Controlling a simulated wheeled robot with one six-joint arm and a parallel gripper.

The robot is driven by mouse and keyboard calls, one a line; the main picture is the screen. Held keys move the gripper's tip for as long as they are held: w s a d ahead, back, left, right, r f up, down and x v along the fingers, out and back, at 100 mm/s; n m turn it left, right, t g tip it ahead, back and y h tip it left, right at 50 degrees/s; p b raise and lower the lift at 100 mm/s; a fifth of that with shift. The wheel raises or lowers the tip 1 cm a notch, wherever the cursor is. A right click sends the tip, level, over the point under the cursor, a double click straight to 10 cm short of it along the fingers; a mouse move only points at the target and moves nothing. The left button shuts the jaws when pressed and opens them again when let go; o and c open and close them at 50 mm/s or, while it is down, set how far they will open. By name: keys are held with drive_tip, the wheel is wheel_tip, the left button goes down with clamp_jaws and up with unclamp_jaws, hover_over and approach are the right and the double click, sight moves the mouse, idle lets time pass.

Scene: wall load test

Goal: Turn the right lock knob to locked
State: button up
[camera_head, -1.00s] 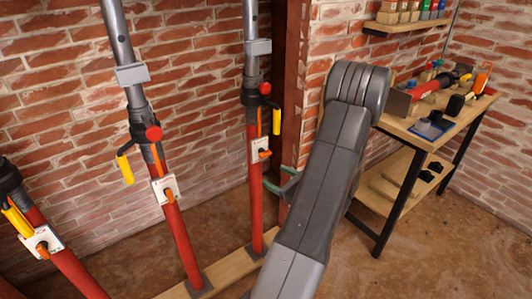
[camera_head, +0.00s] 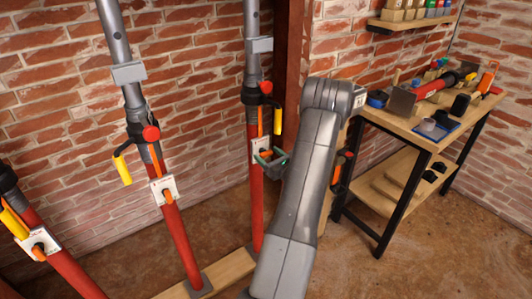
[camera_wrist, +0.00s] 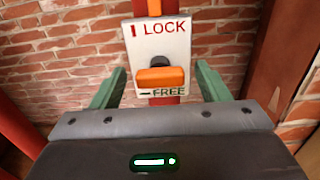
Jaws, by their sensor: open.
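The right lock knob (camera_wrist: 160,77) is orange and lies horizontal on a white plate (camera_wrist: 160,45) in the wrist view. The plate reads LOCK beside a red upright bar at the top and FREE beside a flat bar at the bottom. The knob lies level, like the FREE bar. My gripper (camera_head: 268,156) is open at the right red prop (camera_head: 256,205) in the head view. Its green fingers (camera_wrist: 104,90) stand left and right of the knob, with gaps on both sides. In the head view my gripper hides most of this knob.
Two more red props, a middle one (camera_head: 181,240) and a left one (camera_head: 70,272), stand to the left with similar lock plates. A dark red post (camera_head: 291,60) rises close on the right. A workbench (camera_head: 400,125) with tools stands farther right.

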drive_tip(key=shift+x, duration=0.95)
drive_tip(key=shift+c, duration=0.2)
drive_tip(key=c, duration=1)
drive_tip(key=shift+o, duration=0.2)
